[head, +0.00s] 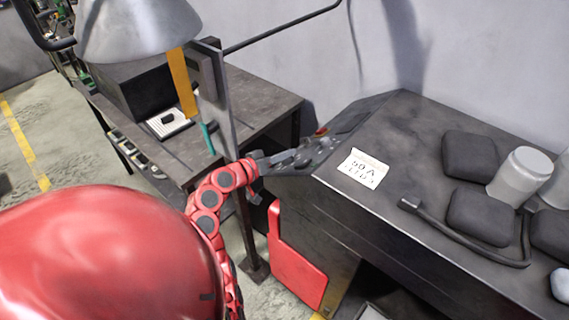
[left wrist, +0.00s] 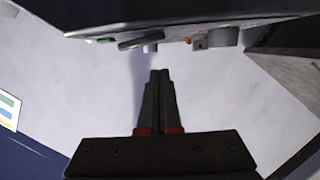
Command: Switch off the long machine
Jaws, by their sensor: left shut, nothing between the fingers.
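The long machine (head: 340,212) is a dark grey bench-like body on the right in the head view, with a sloping control panel (head: 338,128) at its far left end. A small red control (head: 320,132) sits on the panel. My left gripper (head: 298,157) is shut and empty, at the panel's left edge; contact cannot be told. In the left wrist view the gripper (left wrist: 160,73) points at the panel (left wrist: 200,14), which crosses the top. A red control (left wrist: 188,40), a green one (left wrist: 105,40) and a dark lever (left wrist: 145,40) show along its edge.
A dark table (head: 262,92) stands at left. A red panel (head: 296,268) hangs below the machine's left end.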

